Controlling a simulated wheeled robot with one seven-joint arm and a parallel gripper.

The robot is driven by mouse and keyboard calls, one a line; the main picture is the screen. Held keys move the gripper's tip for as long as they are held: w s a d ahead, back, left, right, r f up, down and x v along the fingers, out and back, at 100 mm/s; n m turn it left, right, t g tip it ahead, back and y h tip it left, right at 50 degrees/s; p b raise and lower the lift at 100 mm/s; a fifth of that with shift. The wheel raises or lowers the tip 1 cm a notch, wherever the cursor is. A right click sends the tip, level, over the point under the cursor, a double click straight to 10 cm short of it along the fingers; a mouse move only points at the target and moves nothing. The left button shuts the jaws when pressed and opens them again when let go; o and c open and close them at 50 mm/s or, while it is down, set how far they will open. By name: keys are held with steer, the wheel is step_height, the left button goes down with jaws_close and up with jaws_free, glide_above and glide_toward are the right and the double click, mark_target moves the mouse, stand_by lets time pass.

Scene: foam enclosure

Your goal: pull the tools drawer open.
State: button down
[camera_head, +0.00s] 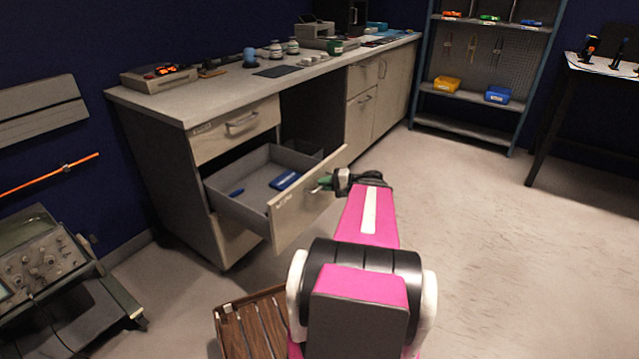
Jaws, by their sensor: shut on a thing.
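The tools drawer (302,199) is the middle drawer at the left end of the workbench. It stands well out from the cabinet, with its inside in view. A blue item (285,180) and a smaller blue piece lie in it. A label, too small to read surely, is on its front. My gripper (322,184) is at the right part of the drawer front and is shut on the drawer handle. My pink and black arm reaches up to it from the bottom. The fingertips and most of the handle are partly hidden by the gripper.
A closed drawer (236,131) sits above the open one. The workbench top (215,105) carries several items. A brown slatted piece (252,325) stands on the floor by my arm. An oscilloscope (42,262) is at the left. The floor (480,230) on the right is clear.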

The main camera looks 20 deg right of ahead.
steer(key=c, duration=1.2)
jaws_free()
steer(key=shift+s+d, duration=0.1)
steer(key=shift+d, duration=0.05)
steer(key=v, duration=1)
steer(key=shift+s+d, duration=0.1)
steer(key=shift+d, duration=0.15)
